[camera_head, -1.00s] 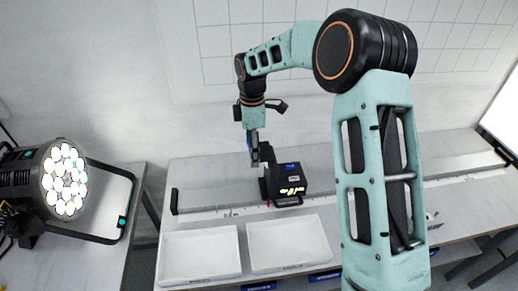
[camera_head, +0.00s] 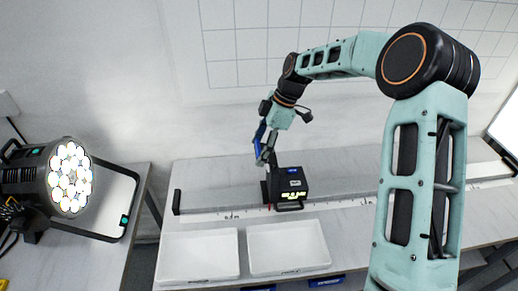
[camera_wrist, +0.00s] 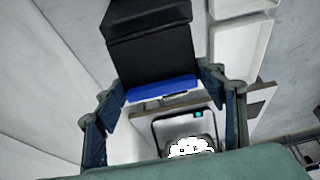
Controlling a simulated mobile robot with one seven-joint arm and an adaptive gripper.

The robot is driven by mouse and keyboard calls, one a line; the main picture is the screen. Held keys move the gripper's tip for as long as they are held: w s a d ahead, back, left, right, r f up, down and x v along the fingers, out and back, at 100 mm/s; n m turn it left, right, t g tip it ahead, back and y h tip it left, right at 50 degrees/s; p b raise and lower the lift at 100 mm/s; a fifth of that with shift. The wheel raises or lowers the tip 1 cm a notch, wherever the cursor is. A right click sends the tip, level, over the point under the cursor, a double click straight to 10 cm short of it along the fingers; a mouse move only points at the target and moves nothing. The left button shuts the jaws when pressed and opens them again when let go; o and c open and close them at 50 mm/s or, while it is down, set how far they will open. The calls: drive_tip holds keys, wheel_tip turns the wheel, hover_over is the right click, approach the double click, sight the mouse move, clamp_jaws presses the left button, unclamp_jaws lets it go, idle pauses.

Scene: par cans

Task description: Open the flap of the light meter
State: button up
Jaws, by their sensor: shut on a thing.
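The light meter (camera_head: 291,187) is a black box with a lit yellow-green display, standing on the bench behind the white trays. My gripper (camera_head: 267,158) is at its upper left side, tilted. In the wrist view, the fingers of my gripper (camera_wrist: 160,82) close on both sides of a black part with a bright blue edge strip. I take this part to be the flap (camera_wrist: 161,89). The flap's hinge and how far it stands open are hard to tell, since my gripper covers part of it in the head view.
Two white trays (camera_head: 242,263) lie at the bench's front edge. A stage light (camera_head: 54,183) with lit lenses stands on a separate table at the left. A ruler strip (camera_head: 340,204) runs along the bench. The bench right of the meter is mostly clear.

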sight(274, 154)
idle(0.3)
drive_tip(key=o, duration=1.5)
drive_tip(key=v, duration=1.2)
